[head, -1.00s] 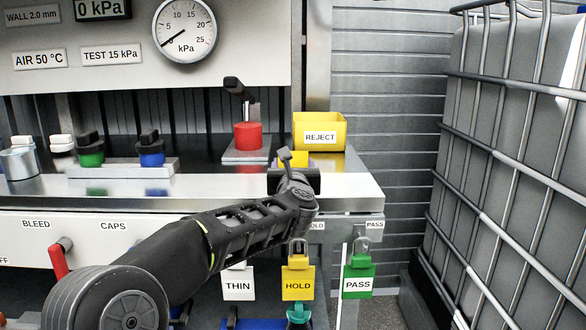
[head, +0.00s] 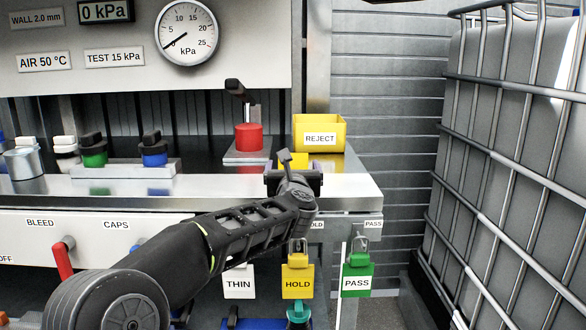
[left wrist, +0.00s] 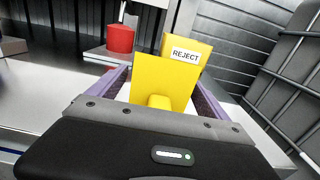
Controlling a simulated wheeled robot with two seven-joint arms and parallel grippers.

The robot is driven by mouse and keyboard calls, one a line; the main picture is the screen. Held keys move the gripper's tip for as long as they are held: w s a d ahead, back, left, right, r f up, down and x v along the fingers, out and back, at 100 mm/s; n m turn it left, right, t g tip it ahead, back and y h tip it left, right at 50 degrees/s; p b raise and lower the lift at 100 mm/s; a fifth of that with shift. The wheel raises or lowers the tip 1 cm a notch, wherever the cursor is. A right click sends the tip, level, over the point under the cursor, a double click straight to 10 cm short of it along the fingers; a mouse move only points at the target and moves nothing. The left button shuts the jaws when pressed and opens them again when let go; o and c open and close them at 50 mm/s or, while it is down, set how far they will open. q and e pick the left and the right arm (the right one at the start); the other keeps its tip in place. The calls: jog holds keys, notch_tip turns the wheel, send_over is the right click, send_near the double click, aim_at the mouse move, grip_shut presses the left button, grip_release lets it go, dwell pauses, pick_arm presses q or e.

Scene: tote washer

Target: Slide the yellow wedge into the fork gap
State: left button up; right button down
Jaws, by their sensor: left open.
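A yellow wedge (left wrist: 162,80) stands as an upright plate with a small raised block at its near side, between the purple fingers of my left gripper (left wrist: 164,92) in the left wrist view. The fingers are open, one on each side, with a visible space beside the plate. In the head view the left gripper (head: 293,170) is over the counter's front right, and the wedge (head: 292,160) shows only partly behind it. I cannot pick out the fork gap in either view. My right gripper is not in view.
A yellow REJECT bin (head: 319,133) stands behind the wedge. A red cylinder (head: 249,137) sits on a plate left of it. THIN, HOLD (head: 298,283) and PASS tags hang below the counter edge (head: 345,190). A caged tank (head: 500,150) fills the right side.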

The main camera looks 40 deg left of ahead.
pick_arm(q)
jog(key=v, duration=0.8)
jog(key=shift+w, duration=0.1)
dwell(0.5)
